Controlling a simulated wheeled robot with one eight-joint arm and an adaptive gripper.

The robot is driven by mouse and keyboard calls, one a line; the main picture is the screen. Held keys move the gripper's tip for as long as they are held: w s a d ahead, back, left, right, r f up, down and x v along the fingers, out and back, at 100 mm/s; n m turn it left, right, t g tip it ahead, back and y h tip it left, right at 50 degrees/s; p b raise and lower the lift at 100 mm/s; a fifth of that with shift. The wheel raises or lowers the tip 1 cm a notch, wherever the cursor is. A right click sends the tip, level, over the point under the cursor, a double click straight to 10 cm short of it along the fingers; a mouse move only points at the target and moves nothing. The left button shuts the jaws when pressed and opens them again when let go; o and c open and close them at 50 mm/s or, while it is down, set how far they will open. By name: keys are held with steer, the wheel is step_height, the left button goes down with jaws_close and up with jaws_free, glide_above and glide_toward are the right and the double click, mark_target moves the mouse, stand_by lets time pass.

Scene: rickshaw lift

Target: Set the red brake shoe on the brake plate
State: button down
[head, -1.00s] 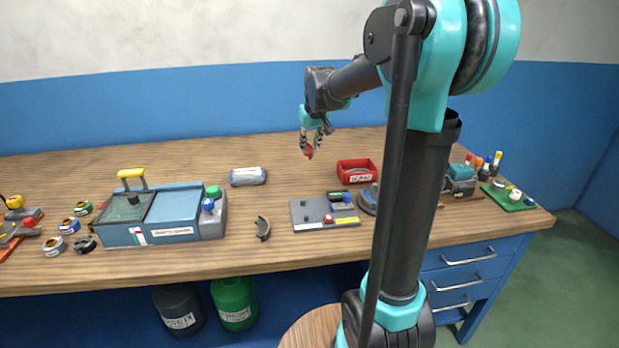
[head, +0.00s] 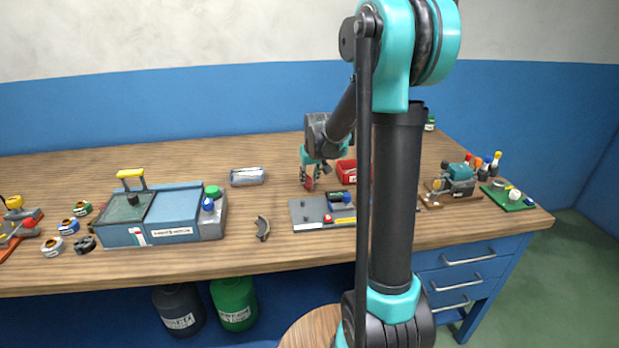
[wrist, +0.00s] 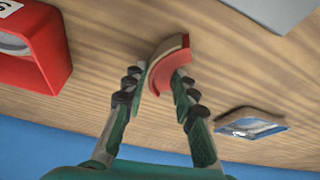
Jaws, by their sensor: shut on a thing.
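My gripper (head: 310,174) is shut on the red brake shoe (head: 309,184) and holds it just behind the grey plate. In the wrist view, the curved red brake shoe (wrist: 170,62), with a tan face, sits between the fingertips (wrist: 160,85) and projects past them. The grey brake plate (head: 304,217) lies on the bench with a dark and blue part, a red button and a striped front edge. A corner of this plate (wrist: 272,12) shows at the top right of the wrist view. Whether the shoe touches the bench is unclear.
A red bin (head: 346,167) stands close beside my gripper, and also shows in the wrist view (wrist: 45,50). A dark curved shoe (head: 263,229) lies left of the plate. A blue-grey tray (head: 246,177) and a blue machine (head: 172,216) stand further left.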

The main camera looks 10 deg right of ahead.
steer(key=c, duration=1.2)
jaws_free()
steer(key=v, duration=1.2)
